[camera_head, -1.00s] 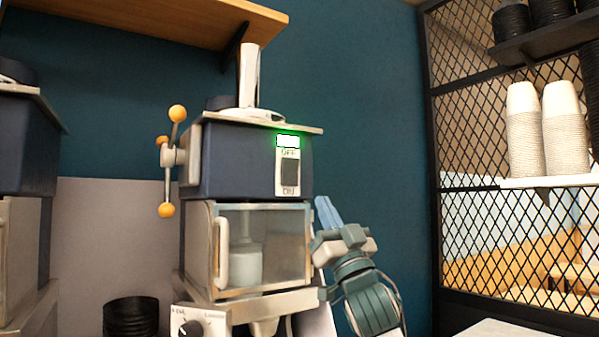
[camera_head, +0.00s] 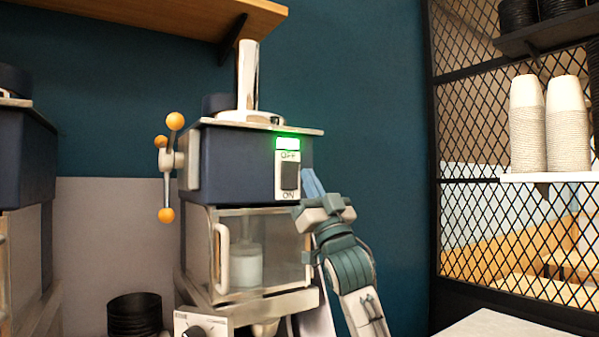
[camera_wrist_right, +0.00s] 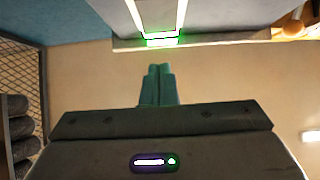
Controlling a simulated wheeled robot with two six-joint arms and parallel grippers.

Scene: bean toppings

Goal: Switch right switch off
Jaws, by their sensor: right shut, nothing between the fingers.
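The switch (camera_head: 289,177) is a dark rocker in a white plate marked OFF above and ON below, on the right part of the blue machine's (camera_head: 235,165) front. A lit green light (camera_head: 288,143) sits above it and also shows in the right wrist view (camera_wrist_right: 162,41). My right gripper (camera_head: 311,180) is shut and empty, its blue fingertips pointing up just right of the switch plate. I cannot tell if they touch it. In the right wrist view the closed fingers (camera_wrist_right: 157,84) point toward the plate's lit edge. My left gripper is out of view.
A lever with orange knobs (camera_head: 174,121) is on the machine's left side. A clear-doored compartment (camera_head: 262,250) is below the switch. Stacked cups (camera_head: 527,125) stand on a shelf at right, behind black mesh. A wooden shelf (camera_head: 200,20) hangs above.

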